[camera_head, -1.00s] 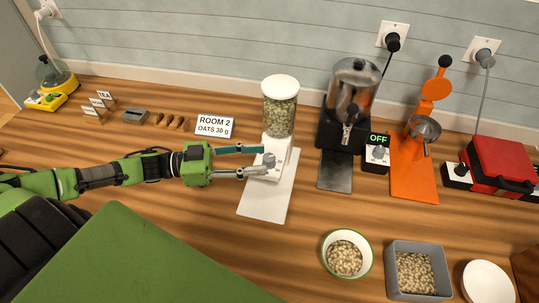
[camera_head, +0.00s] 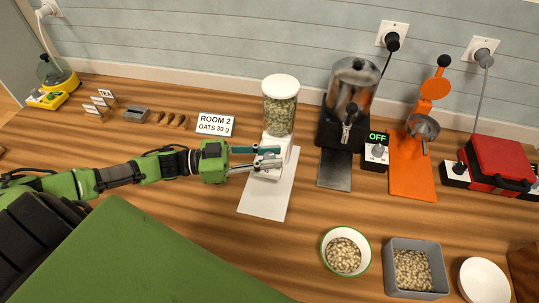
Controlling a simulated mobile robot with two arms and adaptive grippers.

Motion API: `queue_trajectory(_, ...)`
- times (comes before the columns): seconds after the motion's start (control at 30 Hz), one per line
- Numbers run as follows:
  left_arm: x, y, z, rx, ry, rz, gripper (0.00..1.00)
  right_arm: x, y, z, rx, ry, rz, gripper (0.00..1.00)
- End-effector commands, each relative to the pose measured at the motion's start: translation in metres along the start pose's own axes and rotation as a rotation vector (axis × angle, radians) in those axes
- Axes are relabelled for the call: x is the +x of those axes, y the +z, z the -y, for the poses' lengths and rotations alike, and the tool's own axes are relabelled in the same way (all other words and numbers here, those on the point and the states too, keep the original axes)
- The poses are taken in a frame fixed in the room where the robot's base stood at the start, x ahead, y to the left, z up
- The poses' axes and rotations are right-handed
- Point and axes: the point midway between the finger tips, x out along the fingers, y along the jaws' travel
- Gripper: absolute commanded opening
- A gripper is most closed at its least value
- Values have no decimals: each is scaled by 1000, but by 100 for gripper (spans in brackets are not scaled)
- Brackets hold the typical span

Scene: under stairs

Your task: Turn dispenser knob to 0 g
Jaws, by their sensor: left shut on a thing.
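The dispenser is a white stand with a clear, white-lidded jar of oats (camera_head: 279,108) on top and a flat white base (camera_head: 267,194). It stands upright near the middle of the counter. Its knob is on the front of the stand, mostly hidden behind my fingers. My left gripper (camera_head: 267,158) comes in from the left and is shut on the knob. The knob's setting cannot be read. My right gripper is not in view.
A card (camera_head: 215,125) reads "ROOM 2 OATS 30 g". A black dispenser (camera_head: 351,100) stands to the right, beside a switch box (camera_head: 376,152) showing "OFF". A bowl (camera_head: 346,250) and a grey bin (camera_head: 417,268) are at the front right. Bare counter lies left of the white base.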

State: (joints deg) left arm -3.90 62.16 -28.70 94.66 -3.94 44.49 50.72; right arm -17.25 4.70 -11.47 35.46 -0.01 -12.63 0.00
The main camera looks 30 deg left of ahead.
Motion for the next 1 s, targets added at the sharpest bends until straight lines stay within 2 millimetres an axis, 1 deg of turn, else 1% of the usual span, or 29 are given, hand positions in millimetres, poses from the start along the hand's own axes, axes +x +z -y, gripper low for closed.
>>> queue_trajectory(0.17,0,-2,-1,-1,-20,0,0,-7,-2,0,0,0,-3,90)
queue_trajectory(0.27,0,-4,-1,-4,-55,-1,0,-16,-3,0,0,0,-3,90)
queue_trajectory(0.47,0,-6,-2,-9,-180,0,0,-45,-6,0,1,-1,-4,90)
queue_trajectory(0.63,0,-6,-2,-12,-332,-3,0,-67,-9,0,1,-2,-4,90)
queue_trajectory(0.8,0,-2,-1,-10,-479,-3,0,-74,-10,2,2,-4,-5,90)
queue_trajectory(1.0,0,0,-1,-9,-632,-3,0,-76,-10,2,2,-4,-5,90)
